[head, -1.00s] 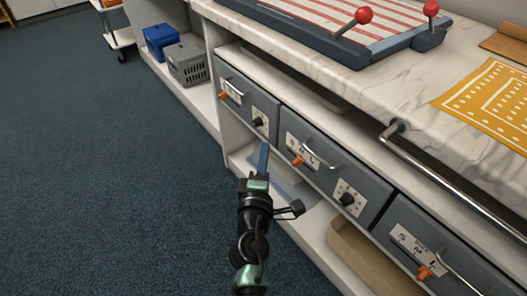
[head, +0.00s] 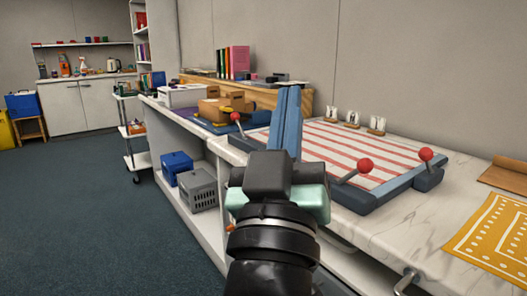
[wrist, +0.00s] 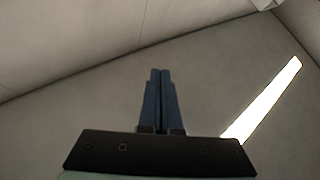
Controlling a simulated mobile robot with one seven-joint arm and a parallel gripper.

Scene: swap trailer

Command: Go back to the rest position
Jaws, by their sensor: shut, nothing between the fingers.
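My gripper (head: 287,92) is raised in front of the counter in the head view, its blue fingers pointing up and together. In the wrist view my gripper (wrist: 160,74) is shut with nothing between its fingers. Behind the fingers there I see only plain grey surfaces and a bright light strip (wrist: 265,100), with nothing near the fingertips.
The marble counter (head: 400,235) runs along the right, bearing a red-striped board with red-knobbed levers (head: 335,150) and a yellow patterned mat (head: 495,235). A blue crate (head: 176,165) and a grey crate (head: 198,188) sit on the lower shelf. The carpet (head: 75,210) at left is clear.

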